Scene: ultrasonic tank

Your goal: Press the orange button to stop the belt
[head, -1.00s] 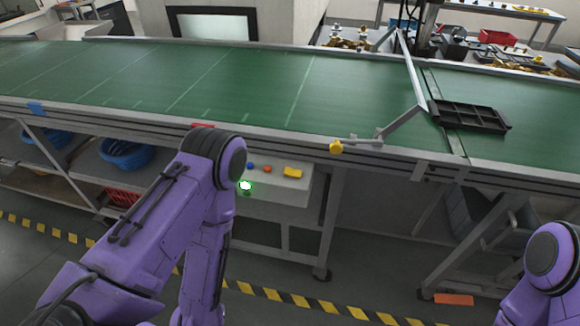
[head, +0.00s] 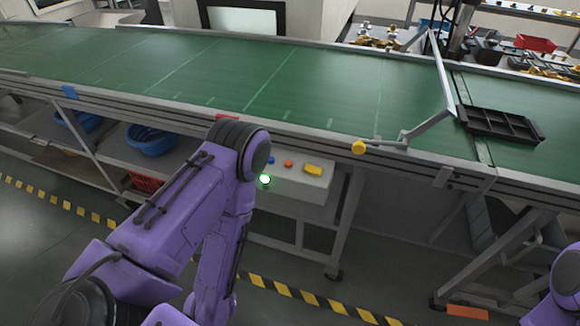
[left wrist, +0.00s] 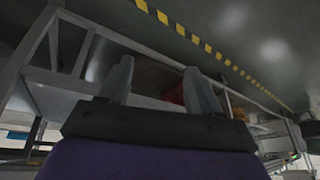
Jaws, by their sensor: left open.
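The orange button (head: 288,163) sits on a pale control box (head: 300,184) under the near edge of the conveyor belt (head: 240,80). A blue button (head: 271,160) is to its left and a yellow block-shaped control (head: 313,170) to its right. A green lamp (head: 265,180) glows on the box's front. My left arm covers the box's left end in the head view. My left gripper (left wrist: 157,82) shows in the left wrist view, fingers apart with nothing between them. It is out of sight in the head view. My right gripper is not seen.
A black divided tray (head: 500,125) lies on the belt at the right, beside a slanted metal arm (head: 438,115) with a yellow knob. Blue baskets (head: 150,140) stand on the shelf below. Yellow-black floor tape (head: 290,292) runs under the conveyor.

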